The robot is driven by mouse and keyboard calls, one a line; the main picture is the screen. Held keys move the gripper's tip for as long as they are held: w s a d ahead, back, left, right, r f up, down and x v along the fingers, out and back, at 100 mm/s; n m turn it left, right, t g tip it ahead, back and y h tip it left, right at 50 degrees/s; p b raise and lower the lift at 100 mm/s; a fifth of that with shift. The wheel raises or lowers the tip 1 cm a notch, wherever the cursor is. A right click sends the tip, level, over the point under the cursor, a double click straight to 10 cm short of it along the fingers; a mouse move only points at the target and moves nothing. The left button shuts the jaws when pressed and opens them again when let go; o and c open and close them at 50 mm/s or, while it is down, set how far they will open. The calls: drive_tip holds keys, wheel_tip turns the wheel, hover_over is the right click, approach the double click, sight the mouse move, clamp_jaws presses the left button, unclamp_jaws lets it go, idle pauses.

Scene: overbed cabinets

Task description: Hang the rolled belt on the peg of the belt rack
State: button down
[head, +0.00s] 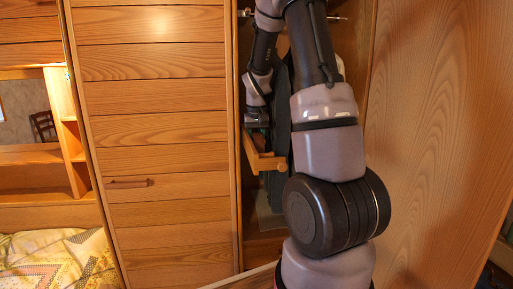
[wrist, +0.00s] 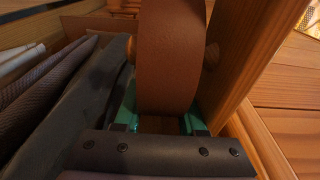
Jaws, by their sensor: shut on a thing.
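My gripper (head: 257,122) is inside the open narrow cabinet, just above the wooden belt rack (head: 266,161). In the wrist view my gripper (wrist: 160,122) is shut on the brown rolled belt (wrist: 170,55), with a green fingertip at each side of it. Wood shows on both sides of the belt, a round peg-like end (wrist: 211,55) at the right and a bit at the left. The belt hides what lies between, so I cannot tell whether the peg passes through the roll. The belt cannot be made out in the head view.
Dark hanging clothes (wrist: 62,95) fill the left of the wrist view, close to the gripper. A wooden upright (wrist: 245,60) stands close at the right. In the head view a closed slatted door (head: 155,120) is left of the opening and a wood panel (head: 440,130) is right.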

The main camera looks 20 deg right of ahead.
drive_tip(key=shift+s+a+f, duration=0.1)
drive_tip(key=shift+a+f, duration=0.15)
drive_tip(key=shift+a, duration=0.25)
drive_tip(key=shift+c, duration=2)
unclamp_jaws()
drive_tip(key=r, duration=0.7)
drive_tip(key=s+r, duration=0.1)
drive_tip(key=r, duration=0.2)
drive_tip(key=shift+s+r, duration=0.1)
drive_tip(key=shift+r, duration=0.25)
drive_tip(key=shift+s+a+r, duration=0.1)
drive_tip(key=shift+r, duration=0.1)
drive_tip(key=shift+s+r, duration=0.25)
drive_tip(key=shift+r, duration=0.1)
drive_tip(key=s+a+r+t+y, duration=0.1)
drive_tip(key=s+a+r, duration=0.3)
drive_tip(key=s, duration=0.7)
drive_tip(key=s+a+r+m+t+y, duration=0.1)
drive_tip(key=s+a+r+t, duration=0.3)
drive_tip(key=s+a, duration=0.4)
drive_tip(key=s, duration=0.3)
drive_tip(key=shift+s, duration=0.15)
